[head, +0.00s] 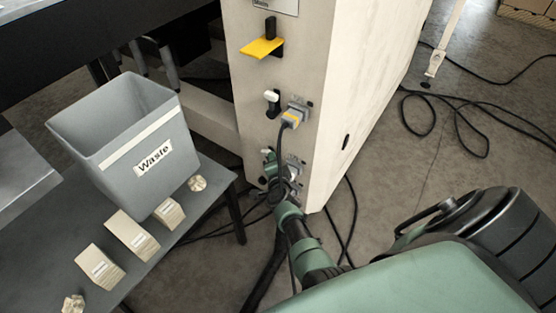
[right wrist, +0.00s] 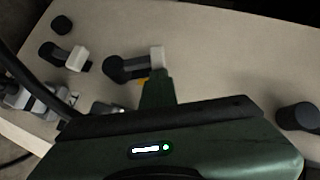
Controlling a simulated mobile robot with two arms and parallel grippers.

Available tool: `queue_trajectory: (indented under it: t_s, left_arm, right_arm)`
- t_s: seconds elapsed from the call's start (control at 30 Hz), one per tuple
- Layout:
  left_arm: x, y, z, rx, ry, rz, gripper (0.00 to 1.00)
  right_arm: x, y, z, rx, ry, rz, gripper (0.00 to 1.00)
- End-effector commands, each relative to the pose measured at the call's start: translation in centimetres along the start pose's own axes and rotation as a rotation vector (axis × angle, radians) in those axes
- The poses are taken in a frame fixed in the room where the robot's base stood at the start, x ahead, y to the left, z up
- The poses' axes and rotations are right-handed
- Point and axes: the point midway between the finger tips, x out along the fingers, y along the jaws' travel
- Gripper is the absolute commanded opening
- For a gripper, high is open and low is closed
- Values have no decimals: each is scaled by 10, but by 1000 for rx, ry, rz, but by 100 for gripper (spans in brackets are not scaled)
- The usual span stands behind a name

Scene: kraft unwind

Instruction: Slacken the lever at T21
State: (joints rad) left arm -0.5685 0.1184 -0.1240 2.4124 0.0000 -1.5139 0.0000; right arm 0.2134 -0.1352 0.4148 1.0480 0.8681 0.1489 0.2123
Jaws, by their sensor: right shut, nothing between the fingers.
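A pale machine post (head: 300,60) carries a column of levers in the head view. A white-tipped black lever (head: 272,100) sits mid-height, and more fittings sit lower, partly hidden by my right arm. My right gripper (head: 281,190) is at these lower fittings. In the right wrist view, its shut fingers (right wrist: 157,88) end right by the white tip of a dark lever (right wrist: 126,68); whether they touch cannot be told. A second white-tipped lever (right wrist: 62,54) lies to the left. I cannot read a T21 label. My left gripper is not in view.
A yellow lever (head: 262,47) is higher on the post. A grey plug with a cable (head: 292,117) juts out close above my gripper. A grey Waste bin (head: 120,130) and small labelled boxes (head: 132,234) stand on a dark table at left. Loose cables (head: 470,100) lie on the floor.

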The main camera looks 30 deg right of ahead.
Motion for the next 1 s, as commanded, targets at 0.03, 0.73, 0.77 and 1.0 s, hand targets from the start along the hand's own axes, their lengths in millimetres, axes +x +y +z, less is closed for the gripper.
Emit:
queue_trajectory:
  t_s: [0.03,0.73,0.77,1.0]
  left_arm:
    - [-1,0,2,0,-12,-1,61]
    - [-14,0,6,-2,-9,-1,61]
    - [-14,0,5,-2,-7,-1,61]
    - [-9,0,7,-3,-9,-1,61]
  right_arm:
    - [1,-3,0,-1,1,0,0]
    - [29,-15,29,-3,0,0,0]
    - [30,-15,30,-3,0,1,0]
    - [34,-13,34,-2,-1,1,0]
